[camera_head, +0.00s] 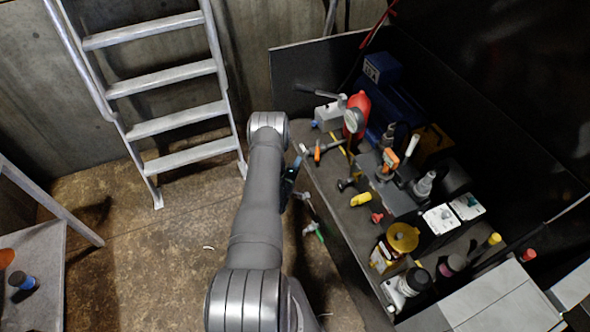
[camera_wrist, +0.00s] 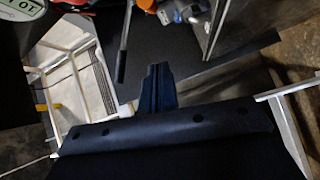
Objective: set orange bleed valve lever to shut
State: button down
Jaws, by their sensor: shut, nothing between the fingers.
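Two orange handles show in the head view: an upright orange piece (camera_head: 390,159) on the grey block in the middle of the bench, and a small orange lever (camera_head: 317,152) at the bench's left edge. I cannot tell which is the bleed valve lever, or its setting. An orange part (camera_wrist: 145,4) is cut off at the top of the wrist view, near a blue part. My gripper (camera_wrist: 158,68) is shut and empty, its dark fingers together and apart from that part. In the head view my gripper (camera_head: 290,182) is partly hidden beside my arm, left of the bench.
The bench holds a red bottle-like unit (camera_head: 356,112), a blue machine (camera_head: 400,110), yellow (camera_head: 360,199) and red (camera_head: 376,218) handles, and a yellow-topped filter (camera_head: 402,238). A metal ladder (camera_head: 165,75) stands at the left. The floor between ladder and bench is mostly clear.

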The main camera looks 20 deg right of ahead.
aim_at(317, 152)
jog(key=shift+w+d+f, duration=0.15)
jog(key=shift+w+d, duration=0.05)
jog(key=shift+d, duration=0.85)
jog(key=shift+w+d+f, duration=0.15)
jog(key=shift+d+f, duration=0.05)
jog(key=shift+d, duration=0.85)
jog(key=shift+w+d+f, duration=0.15)
jog(key=shift+w+d, duration=0.05)
jog(key=shift+d, duration=0.85)
